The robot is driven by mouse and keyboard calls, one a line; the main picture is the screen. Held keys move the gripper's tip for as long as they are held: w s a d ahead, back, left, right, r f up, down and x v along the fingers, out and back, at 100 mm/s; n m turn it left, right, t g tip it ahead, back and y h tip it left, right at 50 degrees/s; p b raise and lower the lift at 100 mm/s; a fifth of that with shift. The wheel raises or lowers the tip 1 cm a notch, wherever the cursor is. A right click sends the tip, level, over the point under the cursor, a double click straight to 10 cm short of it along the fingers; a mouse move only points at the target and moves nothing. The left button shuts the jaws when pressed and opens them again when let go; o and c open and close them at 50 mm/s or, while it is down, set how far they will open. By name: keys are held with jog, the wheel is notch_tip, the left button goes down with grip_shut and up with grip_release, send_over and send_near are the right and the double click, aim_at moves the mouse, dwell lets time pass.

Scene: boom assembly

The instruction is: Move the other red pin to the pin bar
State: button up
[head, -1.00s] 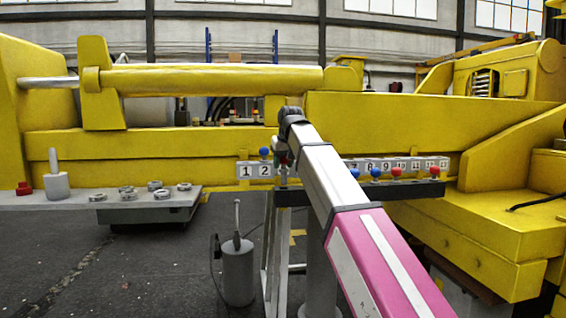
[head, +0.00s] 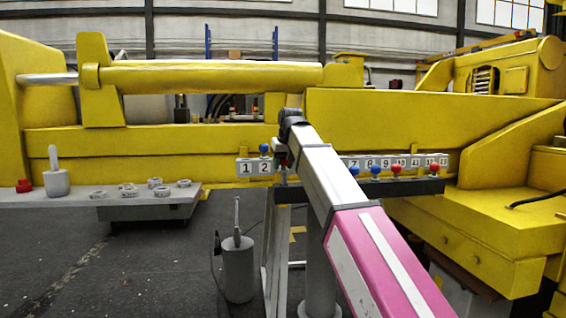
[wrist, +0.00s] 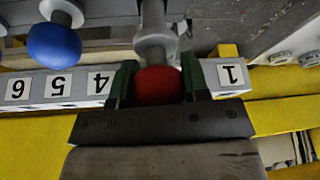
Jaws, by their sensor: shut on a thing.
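My gripper (wrist: 158,88) is shut on a red pin's ball head (wrist: 158,85), between two green-tipped fingers in the wrist view. A grey collar and shaft extend from the ball. The numbered white bar (wrist: 50,100) runs behind the fingers, which hide the labels between 4 and 1. In the head view, my gripper (head: 283,162) is at the left end of a dark rail (head: 415,187), mostly hidden by my arm. Two red pins (head: 397,170) (head: 434,168) stand farther right by the rail. I cannot tell whether the held pin is seated.
A blue pin (head: 264,148) stands above label 2, and two more blue pins (head: 354,171) (head: 375,170) are right of my arm. A blue ball (wrist: 54,43) is left of my gripper. A grey table (head: 80,201) with nuts is at left. A grey canister (head: 238,270) stands on the floor.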

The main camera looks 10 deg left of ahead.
aim_at(284, 170)
jog(key=shift+f, duration=2.1)
jog(key=o, duration=1.2)
jog(key=v, duration=1)
jog(key=shift+s+d+r, duration=0.1)
jog(key=shift+s+r, duration=0.1)
jog(key=shift+r, duration=0.1)
